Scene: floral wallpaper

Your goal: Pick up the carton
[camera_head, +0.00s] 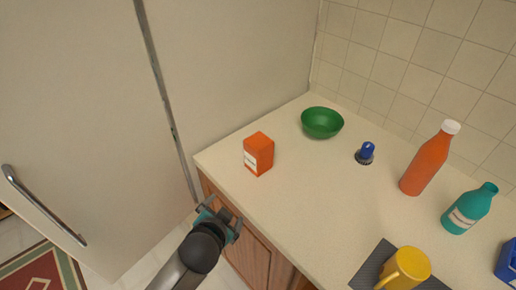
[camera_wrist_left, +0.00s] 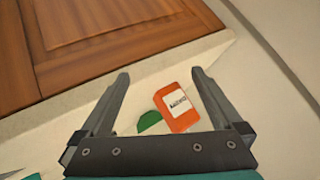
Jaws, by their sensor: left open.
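The carton (camera_head: 258,153) is a small orange box with a white label, standing upright near the left front corner of the countertop. In the left wrist view the carton (camera_wrist_left: 178,106) shows between the finger lines, near the right finger, with its label facing the camera. My left gripper (camera_head: 217,207) is open and empty, in front of the counter's front edge and nearer to me than the carton. In the left wrist view its two fingers (camera_wrist_left: 158,76) are spread wide apart. It does not touch the carton. My right gripper is not in view.
A green bowl (camera_head: 322,123) stands behind the carton. To the right are a blue-topped item (camera_head: 366,153), an orange bottle (camera_head: 427,162), a teal bottle (camera_head: 467,210) and a yellow mug (camera_head: 405,268) on a dark mat. Counter (camera_head: 300,200) around the carton is clear. A tall pale panel rises left.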

